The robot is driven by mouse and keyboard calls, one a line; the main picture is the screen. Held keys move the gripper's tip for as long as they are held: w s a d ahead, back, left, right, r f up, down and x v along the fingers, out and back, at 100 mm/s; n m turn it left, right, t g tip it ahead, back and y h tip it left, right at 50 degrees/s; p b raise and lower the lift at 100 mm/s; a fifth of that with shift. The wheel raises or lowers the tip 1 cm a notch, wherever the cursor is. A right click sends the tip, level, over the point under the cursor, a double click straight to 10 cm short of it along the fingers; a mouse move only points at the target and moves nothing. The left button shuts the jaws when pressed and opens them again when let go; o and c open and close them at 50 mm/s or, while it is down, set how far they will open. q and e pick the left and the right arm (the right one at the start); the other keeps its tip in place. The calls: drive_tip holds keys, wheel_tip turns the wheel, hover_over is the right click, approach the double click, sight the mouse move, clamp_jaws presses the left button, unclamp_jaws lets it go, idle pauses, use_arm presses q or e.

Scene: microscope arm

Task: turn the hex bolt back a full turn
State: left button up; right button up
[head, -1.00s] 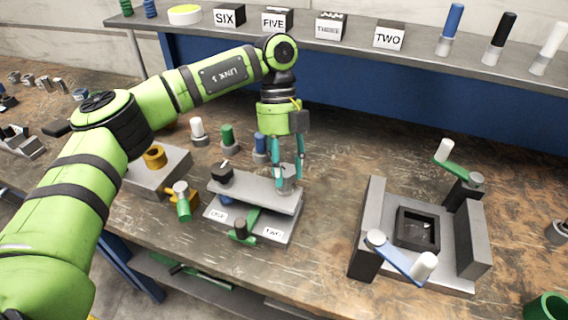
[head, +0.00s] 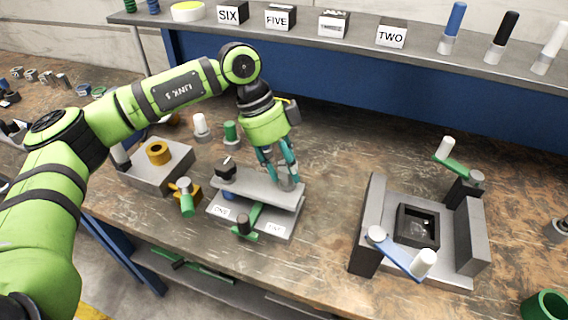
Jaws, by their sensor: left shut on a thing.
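The hex bolt (head: 287,184) is a small grey piece on the right end of a raised grey plate (head: 250,188). It is mostly hidden between the teal fingers of my left gripper (head: 284,184). My left gripper comes down from above, tilted, and is shut on the bolt. The plate sits over a base (head: 275,230) with white labels, the right one hard to read. A black knob (head: 226,172) stands on the plate's left end. My right gripper is not in view.
A green lever (head: 250,220) sticks out in front of the plate. A grey block with a brass ring (head: 158,152) and a yellow fixture with a green handle (head: 186,206) stand to the left. A grey fixture with cranks (head: 372,225) stands right. Bare bench lies between.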

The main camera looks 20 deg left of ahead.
use_arm(q)
drive_tip(key=n, duration=0.1)
drive_tip(key=n+t, duration=0.1)
drive_tip(key=n, duration=0.1)
drive_tip(key=shift+s+d+f, duration=0.1)
drive_tip(key=shift+s+f, duration=0.1)
drive_tip(key=shift+f, duration=0.05)
drive_tip(key=shift+n+t+y+p, duration=0.35)
drive_tip(key=shift+n+t, duration=0.35)
drive_tip(key=shift+n, duration=1)
drive_tip(key=o, duration=1.1)
drive_tip(key=shift+w, duration=0.2)
drive_tip(key=v, duration=1.2)
drive_tip(key=shift+s, duration=0.15)
